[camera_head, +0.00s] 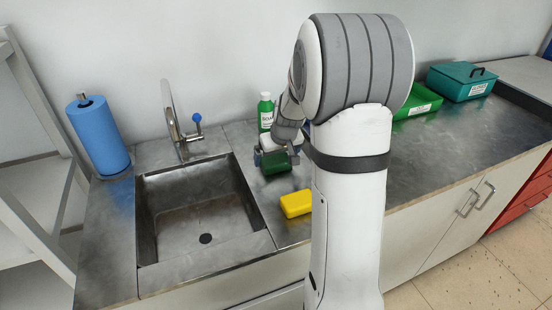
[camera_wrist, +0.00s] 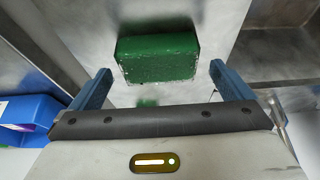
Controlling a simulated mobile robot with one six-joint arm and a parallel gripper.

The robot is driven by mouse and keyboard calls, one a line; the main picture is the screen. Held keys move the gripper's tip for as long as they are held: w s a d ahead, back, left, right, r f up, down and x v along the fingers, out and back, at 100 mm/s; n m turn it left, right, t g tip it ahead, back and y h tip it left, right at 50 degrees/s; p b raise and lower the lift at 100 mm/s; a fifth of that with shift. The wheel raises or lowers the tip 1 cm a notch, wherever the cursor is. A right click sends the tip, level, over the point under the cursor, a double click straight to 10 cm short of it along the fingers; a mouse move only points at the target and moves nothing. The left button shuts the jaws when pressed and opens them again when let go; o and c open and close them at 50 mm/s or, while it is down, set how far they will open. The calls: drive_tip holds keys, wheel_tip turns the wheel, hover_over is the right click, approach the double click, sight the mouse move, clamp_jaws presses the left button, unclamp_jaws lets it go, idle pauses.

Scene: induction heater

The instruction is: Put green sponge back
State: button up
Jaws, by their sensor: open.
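The green sponge (camera_head: 277,164) is on the metal counter, right of the sink and behind the yellow sponge. The wrist view shows its green block (camera_wrist: 158,56) just beyond my fingertips, roughly centred between them. My gripper (camera_head: 275,155) is at the green sponge in the head view, partly covering it. In the wrist view its two blue fingers (camera_wrist: 160,72) are spread wide with nothing clamped between them. Contact between the fingers and the sponge cannot be made out.
A yellow sponge (camera_head: 296,203) lies near the counter's front edge. A green soap bottle (camera_head: 265,111) stands behind my gripper. The sink (camera_head: 150,225) with its faucet (camera_head: 178,130) is to the left, beside a blue paper roll (camera_head: 99,136). Green (camera_head: 418,101) and teal (camera_head: 462,80) boxes stand at right.

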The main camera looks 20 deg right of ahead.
drive_tip(key=v, duration=0.9)
drive_tip(key=s+a+g, duration=0.1)
drive_tip(key=s+a, duration=0.5)
drive_tip(key=s, duration=0.5)
drive_tip(key=s+a, duration=0.5)
drive_tip(key=s, duration=0.7)
drive_tip(key=shift+s+a+g, duration=0.2)
drive_tip(key=shift+a+g, duration=0.2)
